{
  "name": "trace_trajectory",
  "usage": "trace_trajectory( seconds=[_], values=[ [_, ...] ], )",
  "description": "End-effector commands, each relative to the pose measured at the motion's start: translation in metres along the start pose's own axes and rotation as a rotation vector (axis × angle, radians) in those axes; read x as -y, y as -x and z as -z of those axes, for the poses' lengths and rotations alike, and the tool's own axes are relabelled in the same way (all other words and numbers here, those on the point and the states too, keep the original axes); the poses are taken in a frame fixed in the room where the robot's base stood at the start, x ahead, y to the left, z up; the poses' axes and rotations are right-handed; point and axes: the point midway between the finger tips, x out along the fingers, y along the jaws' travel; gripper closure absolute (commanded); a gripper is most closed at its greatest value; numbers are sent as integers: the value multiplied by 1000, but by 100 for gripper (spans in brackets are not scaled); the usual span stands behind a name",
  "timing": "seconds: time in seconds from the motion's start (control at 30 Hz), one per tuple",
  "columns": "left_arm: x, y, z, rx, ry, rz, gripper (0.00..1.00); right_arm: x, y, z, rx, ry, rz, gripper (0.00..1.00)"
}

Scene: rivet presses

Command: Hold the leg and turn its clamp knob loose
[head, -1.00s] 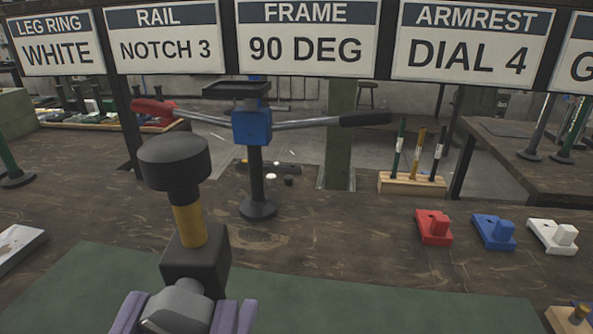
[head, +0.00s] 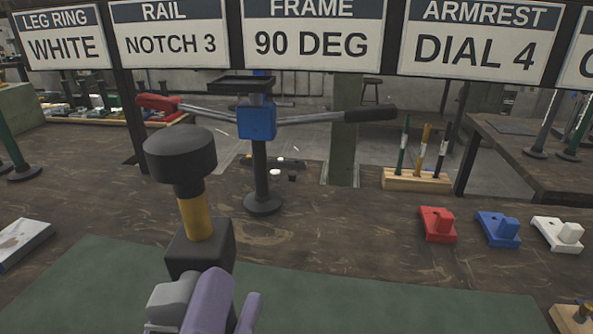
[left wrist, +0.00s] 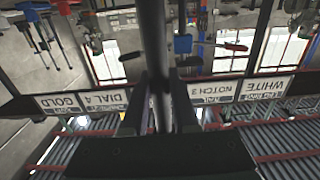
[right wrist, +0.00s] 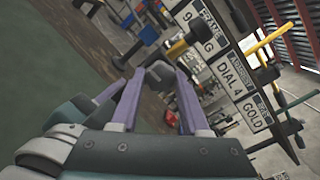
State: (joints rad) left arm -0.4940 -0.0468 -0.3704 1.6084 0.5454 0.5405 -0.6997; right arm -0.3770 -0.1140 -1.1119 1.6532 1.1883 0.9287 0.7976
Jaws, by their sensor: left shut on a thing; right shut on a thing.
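The leg (head: 196,217) stands foot up at the lower left of the head view, with a wide black foot (head: 181,152), a yellow band and a dark clamp block (head: 201,247). My right gripper (head: 226,285) has purple fingers just below the block. In the right wrist view it (right wrist: 160,82) is shut on a dark grey clamp knob (right wrist: 158,74); the knob is largely hidden in the head view. In the left wrist view my left gripper (left wrist: 159,88) is shut on a dark tube of the leg (left wrist: 153,40). The left gripper does not show in the head view.
A blue-headed stand (head: 257,122) with two long handles rises behind the leg. Red (head: 437,224), blue (head: 498,229) and white (head: 558,234) blocks lie at the right. A wooden rack (head: 416,180) holds coloured rods. The green mat (head: 350,296) is bare.

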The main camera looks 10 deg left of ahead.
Motion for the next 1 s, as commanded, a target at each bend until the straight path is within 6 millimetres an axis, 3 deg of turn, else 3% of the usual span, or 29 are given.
trace_trajectory(
  seconds=[0.4, 1.0],
  values=[
    [0, 0, 0, -1, -1, 0, 100, 0, 0, -1, 0, 262, 3, 100],
    [0, 0, 0, -1, -2, -1, 100, 0, 0, -1, 3, 332, 2, 100]
  ],
)
